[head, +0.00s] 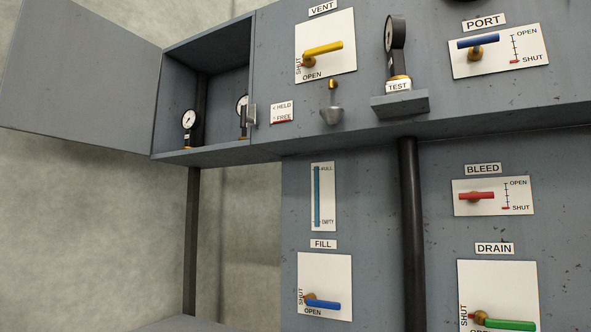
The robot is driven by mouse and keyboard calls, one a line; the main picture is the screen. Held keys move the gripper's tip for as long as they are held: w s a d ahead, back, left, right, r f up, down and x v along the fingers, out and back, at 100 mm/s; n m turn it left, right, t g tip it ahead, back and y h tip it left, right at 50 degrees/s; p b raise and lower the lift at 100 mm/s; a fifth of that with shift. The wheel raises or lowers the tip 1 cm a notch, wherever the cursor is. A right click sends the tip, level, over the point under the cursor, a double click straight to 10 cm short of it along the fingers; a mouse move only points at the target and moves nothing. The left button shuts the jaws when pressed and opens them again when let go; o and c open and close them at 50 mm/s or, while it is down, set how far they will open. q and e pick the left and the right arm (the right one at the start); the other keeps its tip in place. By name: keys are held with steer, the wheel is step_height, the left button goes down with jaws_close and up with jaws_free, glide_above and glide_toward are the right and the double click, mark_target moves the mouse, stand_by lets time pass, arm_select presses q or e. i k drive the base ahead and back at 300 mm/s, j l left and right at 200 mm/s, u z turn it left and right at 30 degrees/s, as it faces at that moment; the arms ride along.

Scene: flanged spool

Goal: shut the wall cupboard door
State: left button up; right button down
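The wall cupboard (203,155) is at the upper left of the head view. Its grey door (85,75) stands wide open, swung out to the left of the cupboard. Inside are two gauges, a left gauge (189,119) and a right gauge (242,105) partly behind the cupboard's right edge. A small metal catch (252,114) sits on that right edge. Neither of my grippers shows in this view.
Blue FILL (323,304), red BLEED (477,196) and green DRAIN (510,325) levers sit lower.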

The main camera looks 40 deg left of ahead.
mark_target(72, 73)
steer(key=u, duration=1.75)
